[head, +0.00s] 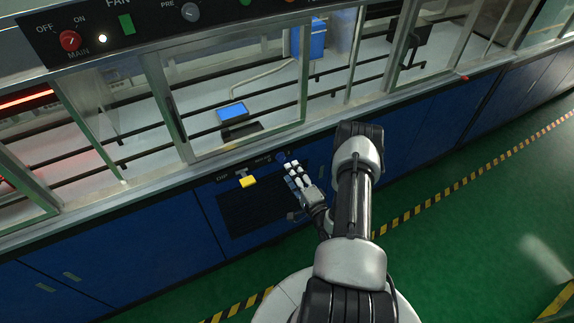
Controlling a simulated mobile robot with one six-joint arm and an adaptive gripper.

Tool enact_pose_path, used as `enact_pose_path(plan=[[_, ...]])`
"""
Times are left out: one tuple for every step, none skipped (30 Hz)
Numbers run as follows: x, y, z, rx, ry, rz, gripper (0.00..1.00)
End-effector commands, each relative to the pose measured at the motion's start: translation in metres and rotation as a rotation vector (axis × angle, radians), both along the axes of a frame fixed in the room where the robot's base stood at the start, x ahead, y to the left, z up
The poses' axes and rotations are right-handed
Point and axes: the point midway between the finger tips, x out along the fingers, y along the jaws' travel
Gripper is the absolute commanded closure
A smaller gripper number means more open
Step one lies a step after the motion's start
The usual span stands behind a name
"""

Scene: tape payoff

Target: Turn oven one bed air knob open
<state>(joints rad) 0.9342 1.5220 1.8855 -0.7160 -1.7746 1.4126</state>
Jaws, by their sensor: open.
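A small panel on the blue cabinet front carries a yellow knob or lever (248,181) and a round blue knob (281,157). Small white lettering sits by them, too small to read surely, so I cannot tell which one is the bed air knob. My gripper (293,175) is open and appears empty, just below and right of the blue knob in the picture. I cannot tell whether it touches the panel. The yellow knob is to its left, apart from it.
A dark grille (250,207) lies below the knobs. An upper black panel holds a red MAIN knob (70,40) and a grey PRE knob (190,12). Glass-framed enclosures (235,140) stand above the cabinets. Green floor (450,200) with a yellow-black stripe is open at right.

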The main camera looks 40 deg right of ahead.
Motion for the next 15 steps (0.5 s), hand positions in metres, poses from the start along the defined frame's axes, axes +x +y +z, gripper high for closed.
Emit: enact_pose_path(plan=[[-0.012, 0.001, -0.001, 0.003, 0.003, -0.005, 0.55], [-0.017, 0.003, -0.001, 0.004, 0.002, -0.004, 0.55], [-0.024, 0.004, 0.000, 0.002, 0.001, -0.005, 0.55], [-0.029, 0.006, -0.001, 0.003, 0.001, -0.004, 0.55], [-0.033, 0.007, -0.001, 0.003, 0.003, -0.004, 0.55], [-0.038, 0.008, -0.001, 0.001, 0.002, -0.003, 0.55], [-0.041, 0.009, -0.001, 0.001, 0.002, -0.002, 0.55], [-0.043, 0.009, -0.001, 0.001, 0.001, -0.003, 0.55], [-0.046, 0.010, 0.000, 0.000, 0.000, -0.002, 0.55], [-0.048, 0.011, 0.000, 0.000, 0.000, -0.001, 0.55], [-0.049, 0.012, 0.000, 0.000, -0.001, -0.001, 0.55], [-0.049, 0.012, 0.000, 0.000, -0.001, 0.000, 0.55], [-0.050, 0.012, 0.000, -0.001, -0.001, 0.000, 0.55], [-0.050, 0.012, 0.000, -0.001, -0.001, 0.000, 0.55], [-0.050, 0.012, 0.000, -0.001, -0.001, 0.000, 0.55]])
